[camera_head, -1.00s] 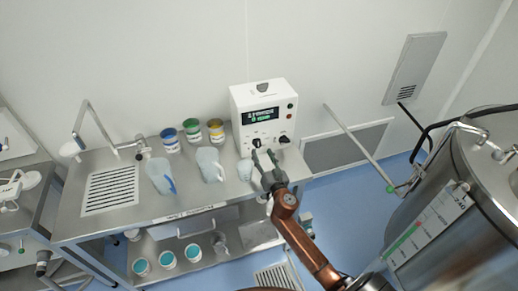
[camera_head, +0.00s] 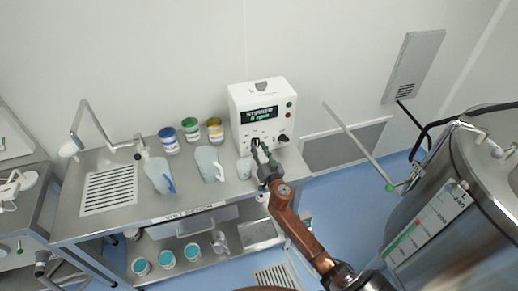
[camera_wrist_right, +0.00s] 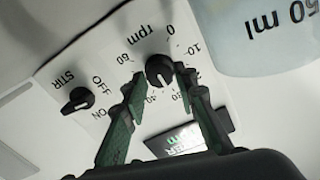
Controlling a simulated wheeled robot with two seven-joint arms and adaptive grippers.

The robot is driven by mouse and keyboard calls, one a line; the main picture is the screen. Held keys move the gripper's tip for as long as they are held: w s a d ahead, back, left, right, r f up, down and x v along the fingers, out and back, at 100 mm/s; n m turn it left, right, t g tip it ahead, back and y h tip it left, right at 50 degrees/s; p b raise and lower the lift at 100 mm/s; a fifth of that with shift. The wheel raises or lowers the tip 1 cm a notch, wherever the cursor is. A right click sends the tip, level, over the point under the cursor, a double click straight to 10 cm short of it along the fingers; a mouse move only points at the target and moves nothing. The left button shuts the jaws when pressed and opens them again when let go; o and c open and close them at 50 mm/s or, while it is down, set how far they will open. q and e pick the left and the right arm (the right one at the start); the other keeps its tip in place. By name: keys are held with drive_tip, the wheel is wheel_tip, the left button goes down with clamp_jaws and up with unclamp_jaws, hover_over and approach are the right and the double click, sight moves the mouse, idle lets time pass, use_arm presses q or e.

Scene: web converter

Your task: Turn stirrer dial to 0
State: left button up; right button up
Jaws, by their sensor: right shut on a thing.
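The stirrer control box (camera_head: 262,112) is white and stands at the right end of the steel bench. Its screen (camera_head: 259,115) reads STIRRER with an rpm value too small to read surely. The black rpm dial (camera_wrist_right: 158,70) has marks from 0 to 60 around it; I cannot tell exactly where it points. My right gripper (camera_head: 260,150) is at the front of the box; in the right wrist view its fingers (camera_wrist_right: 157,78) are shut on the dial, one on each side. My left gripper is not in view.
A black STIR OFF/ON switch (camera_wrist_right: 77,100) sits beside the dial. A cup marked in ml (camera_wrist_right: 262,36) stands close by. Jugs (camera_head: 208,163) and paint-like tins (camera_head: 191,129) are on the bench to the left. A large steel vessel (camera_head: 480,190) stands at the right.

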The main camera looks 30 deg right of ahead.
drive_tip(key=c, duration=0.4)
